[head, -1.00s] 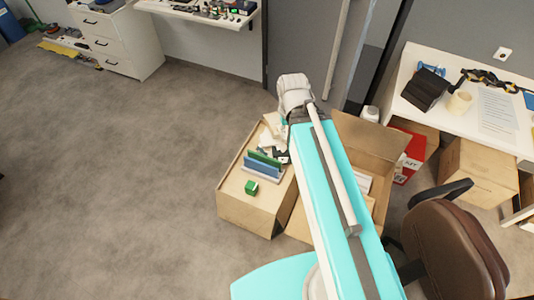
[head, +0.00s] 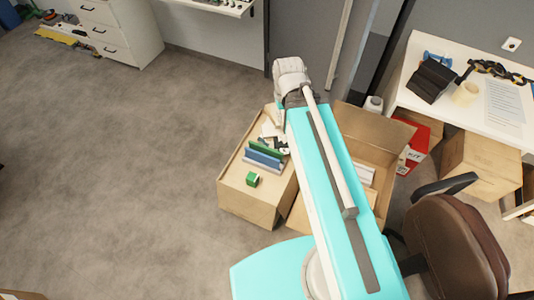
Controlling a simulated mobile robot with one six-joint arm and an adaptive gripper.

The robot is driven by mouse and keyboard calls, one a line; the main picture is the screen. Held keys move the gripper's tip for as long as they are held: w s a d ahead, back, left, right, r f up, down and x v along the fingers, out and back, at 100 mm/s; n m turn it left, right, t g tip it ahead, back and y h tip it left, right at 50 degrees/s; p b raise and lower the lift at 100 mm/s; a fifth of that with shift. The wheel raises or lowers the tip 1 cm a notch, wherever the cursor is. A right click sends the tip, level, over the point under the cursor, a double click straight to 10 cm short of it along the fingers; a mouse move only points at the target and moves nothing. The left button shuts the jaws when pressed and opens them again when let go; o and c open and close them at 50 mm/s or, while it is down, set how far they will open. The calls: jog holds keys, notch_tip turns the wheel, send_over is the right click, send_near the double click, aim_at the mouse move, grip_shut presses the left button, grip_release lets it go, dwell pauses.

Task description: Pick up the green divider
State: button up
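The green divider (head: 265,148) is a thin strip on top of a brown carton, left of my arm. A blue divider (head: 263,159) and a pale grey one (head: 261,167) stand in front of it, roughly parallel. My teal arm reaches up the picture to a white elbow and hides most of what lies below that. Small dark and white shapes lie just behind the green divider's right end. I cannot tell which of them belong to my gripper, whether it touches the divider, or how its fingers stand.
An open carton (head: 372,140) stands right of my arm. A red kit box (head: 417,143), a white desk (head: 480,110) and a brown chair (head: 450,245) are farther right.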

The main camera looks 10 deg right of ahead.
jog(key=w+f+m+b, duration=0.6)
jog(key=w+f+b, duration=0.1)
jog(key=f+b, duration=0.6)
jog(key=w+f+m+b, duration=0.6)
jog(key=w+f+b, duration=0.1)
jog(key=f+b, duration=0.6)
jog(key=m+b, duration=1.2)
jog(key=b, duration=1.2)
send_over(266, 151)
notch_tip(266, 151, down, 24)
jog(key=shift+w+f+m+b, duration=0.25)
jog(key=shift+f+m+b, duration=0.1)
jog(key=shift+f+m, duration=0.2)
notch_tip(266, 151, down, 8)
jog(key=b, duration=0.8)
jog(key=shift+f, duration=0.15)
jog(key=shift+f, duration=0.1)
notch_tip(266, 151, down, 5)
jog(key=b, duration=0.5)
jog(key=shift+f+b, duration=0.15)
jog(key=shift+b, duration=0.2)
